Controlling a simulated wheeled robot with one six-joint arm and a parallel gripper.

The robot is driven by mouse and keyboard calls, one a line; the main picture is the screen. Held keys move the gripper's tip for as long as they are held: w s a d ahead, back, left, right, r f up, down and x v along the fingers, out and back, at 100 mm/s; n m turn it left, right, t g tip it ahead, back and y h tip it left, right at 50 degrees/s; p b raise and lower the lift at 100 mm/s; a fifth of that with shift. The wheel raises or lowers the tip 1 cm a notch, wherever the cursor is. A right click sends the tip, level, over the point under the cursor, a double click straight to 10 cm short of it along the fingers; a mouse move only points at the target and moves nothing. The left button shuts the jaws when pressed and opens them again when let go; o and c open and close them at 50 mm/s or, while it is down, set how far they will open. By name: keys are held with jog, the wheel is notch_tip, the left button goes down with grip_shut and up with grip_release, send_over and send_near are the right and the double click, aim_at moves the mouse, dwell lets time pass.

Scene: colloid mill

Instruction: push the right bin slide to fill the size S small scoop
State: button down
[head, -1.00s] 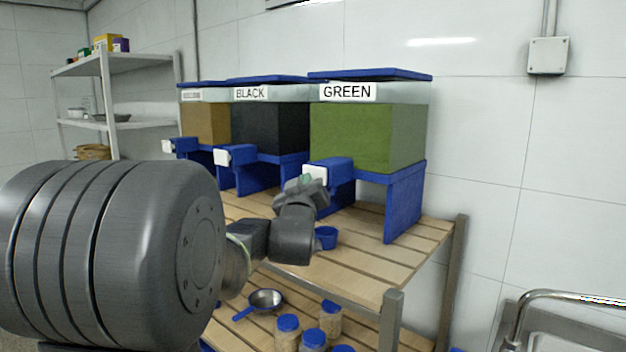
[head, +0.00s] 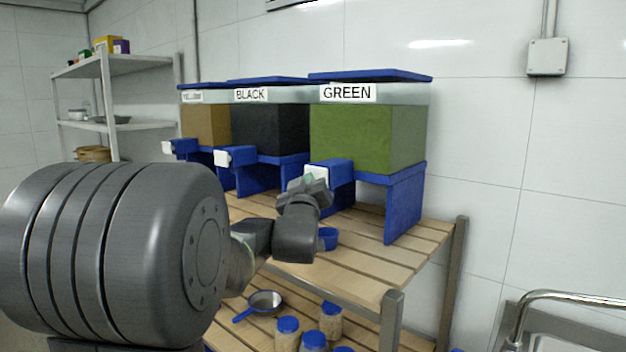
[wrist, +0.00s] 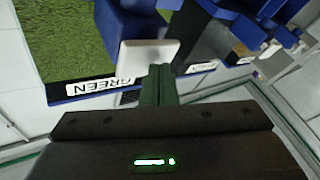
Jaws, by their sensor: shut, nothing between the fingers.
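The right bin (head: 365,138) is labelled GREEN and holds green granules. Its blue slide (head: 340,174) has a white end plate (head: 317,172), also in the wrist view (wrist: 140,58). My gripper (head: 309,179) is shut and empty at the front of this plate. In the wrist view its dark green fingers (wrist: 158,72) overlap the plate's lower edge; they look in contact, but I cannot be sure. A small blue scoop (head: 328,239) is on the shelf below the slide, partly hidden by my arm. Its contents do not show.
The BLACK bin (head: 283,128) and a yellow-brown bin (head: 205,124) stand to the left, with similar slides. The slatted shelf (head: 385,262) is clear at the front right. A pan-like scoop (head: 265,302) and several blue-lidded jars (head: 288,325) are on the lower level.

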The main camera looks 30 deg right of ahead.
jog(key=shift+w+d, duration=0.2)
jog(key=shift+d, duration=0.3)
dwell(0.4)
jog(key=shift+a, duration=0.1)
jog(key=shift+s+a+b, duration=0.25)
jog(key=shift+a, duration=0.35)
jog(key=shift+s+a+b, duration=0.25)
jog(key=shift+a, duration=0.3)
jog(key=shift+a, duration=0.1)
jog(key=a, duration=0.1)
jog(key=s+a, duration=0.1)
jog(key=a, duration=0.1)
jog(key=s+a+p, duration=0.1)
jog(key=shift+a, duration=0.2)
dwell(0.5)
